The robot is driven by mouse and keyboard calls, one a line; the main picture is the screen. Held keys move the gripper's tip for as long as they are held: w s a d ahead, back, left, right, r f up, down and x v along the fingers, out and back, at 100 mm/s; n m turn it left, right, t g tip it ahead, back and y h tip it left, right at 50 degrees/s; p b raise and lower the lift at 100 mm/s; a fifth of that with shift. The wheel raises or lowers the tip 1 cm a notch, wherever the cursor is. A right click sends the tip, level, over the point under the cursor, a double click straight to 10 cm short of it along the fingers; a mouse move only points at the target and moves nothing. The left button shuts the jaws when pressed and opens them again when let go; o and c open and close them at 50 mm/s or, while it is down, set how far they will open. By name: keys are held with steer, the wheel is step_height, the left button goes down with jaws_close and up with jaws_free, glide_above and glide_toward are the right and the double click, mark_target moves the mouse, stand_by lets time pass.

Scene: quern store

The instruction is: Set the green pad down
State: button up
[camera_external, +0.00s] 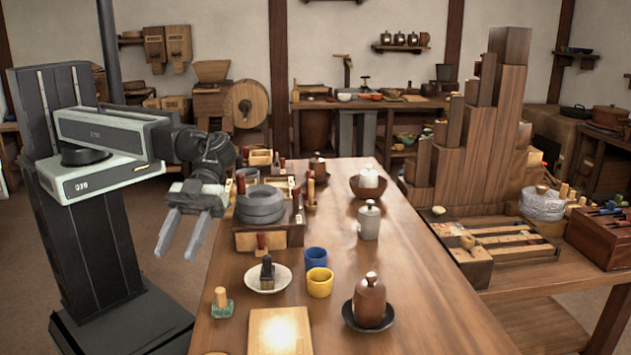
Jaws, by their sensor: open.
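A small green block with a wooden knob (222,306), which looks like the green pad, stands upright at the left edge of the long wooden table (345,240). My gripper (181,250) is open and empty. It hangs left of the table edge, above and left of the green piece and clearly apart from it. The fingers point down toward the front.
A white plate (257,284) with a dark-topped piece, a blue cup (316,257), a yellow cup (320,284) and a wooden board (279,335) are near the green piece. Grey stacked rings (261,207) stand behind. The table's centre is fairly clear.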

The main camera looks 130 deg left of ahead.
steer(key=s+d+r+n+g+y+p, duration=0.2)
steer(key=s+r+g+y+p, duration=0.25)
steer(key=s+r+p, duration=0.95)
steer(key=a+f+n+g+y+p, duration=0.2)
steer(key=a+f+n+y+p, duration=0.35)
steer(key=a+n+p, duration=0.35)
steer(key=s+d+f+b, duration=0.1)
steer(key=d+f+b, duration=0.2)
steer(key=f+b, duration=4.8)
steer(key=b, duration=0.3)
steer(key=shift+f+n+b, duration=0.2)
steer(key=shift+n+b, duration=0.1)
